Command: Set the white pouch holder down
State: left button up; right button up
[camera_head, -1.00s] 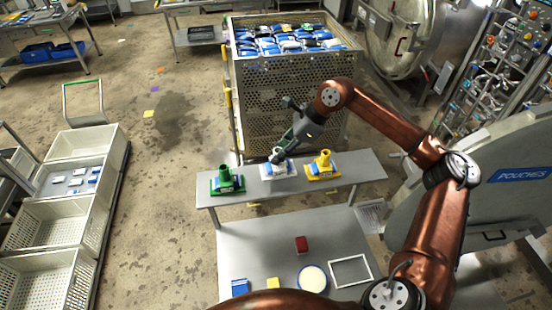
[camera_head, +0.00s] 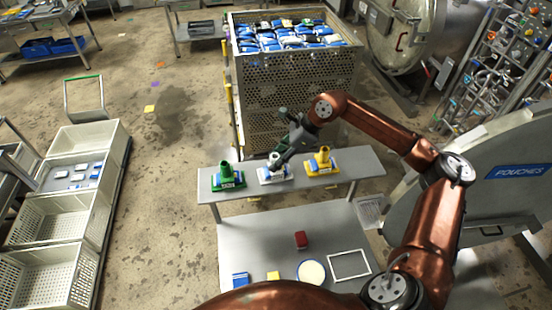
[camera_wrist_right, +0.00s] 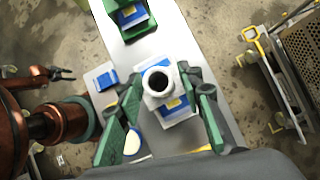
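The white pouch holder (camera_head: 273,172), with a round upright neck and a blue-and-white pouch at its base, stands on the narrow grey shelf (camera_head: 359,162) between the green holder (camera_head: 227,178) and the yellow holder (camera_head: 322,163). My right gripper (camera_head: 279,158) is at its neck. In the right wrist view, the green fingers of my right gripper (camera_wrist_right: 158,73) are spread on both sides of the white holder (camera_wrist_right: 158,82), with a gap beside the neck. My left gripper (camera_wrist_right: 65,74) shows small in that view, its fingers apart and empty; the head view hides it.
A lower table (camera_head: 250,240) carries a red block (camera_head: 301,240), a blue pouch (camera_head: 240,280), a yellow block (camera_head: 273,276), a round white disc (camera_head: 311,272) and a white frame (camera_head: 349,265). A perforated basket (camera_head: 290,80) full of pouches stands behind the shelf. White crates (camera_head: 55,231) stand at left.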

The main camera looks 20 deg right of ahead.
jog(key=shift+o, duration=0.3)
jog(key=shift+r, duration=0.15)
jog(key=shift+r, duration=0.2)
jog(key=b+v, duration=0.3)
jog(key=v, duration=0.8)
jog(key=shift+s+r, duration=0.2)
jog(key=shift+r, duration=0.15)
jog(key=shift+d, duration=0.15)
